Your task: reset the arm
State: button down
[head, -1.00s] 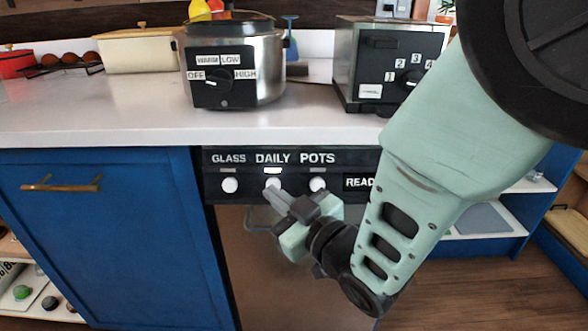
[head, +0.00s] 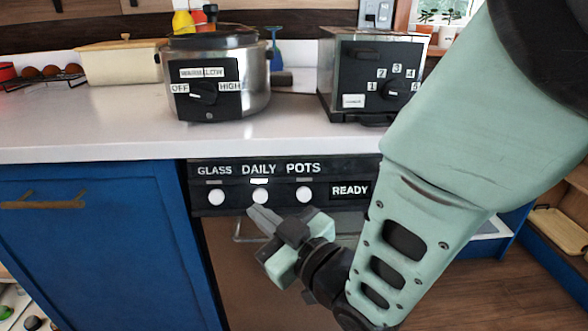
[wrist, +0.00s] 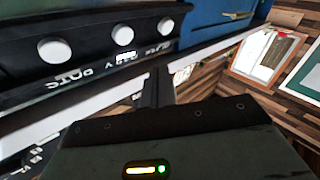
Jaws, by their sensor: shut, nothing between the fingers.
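My gripper (head: 262,218) is shut and empty. In the head view its fingertips are just below the middle DAILY button (head: 260,195) on the dishwasher's black control panel (head: 232,184). I cannot tell whether the tips touch the panel. My pale green arm comes in from the upper right and covers the panel's right end. In the wrist view my gripper (wrist: 160,75) points toward the panel (wrist: 85,60), with its round white buttons in a row. The DAILY indicator (head: 260,182) above its button looks brighter than the other two.
A slow cooker (head: 262,85) and a toaster oven (head: 333,75) stand on the white counter (head: 110,122). The counter's front edge is above my gripper. A blue cabinet (head: 110,240) is at the left. Wooden floor (head: 480,285) shows at the lower right.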

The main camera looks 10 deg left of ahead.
jog(key=d+f+m+g+h, duration=0.3)
jog(key=d+m+h, duration=0.1)
jog(key=d+h, duration=0.35)
jog(key=s+d+r+m+g+h, duration=0.15)
jog(key=s+d+g+h, duration=0.5)
jog(key=s+d, duration=1.05)
notch_tip(320, 180, up, 21)
jog(key=w+d+g+p, duration=0.1)
jog(key=d+p, duration=0.1)
jog(key=p, duration=1.9)
jog(key=shift+w+f, duration=0.15)
jog(key=shift+w, duration=0.25)
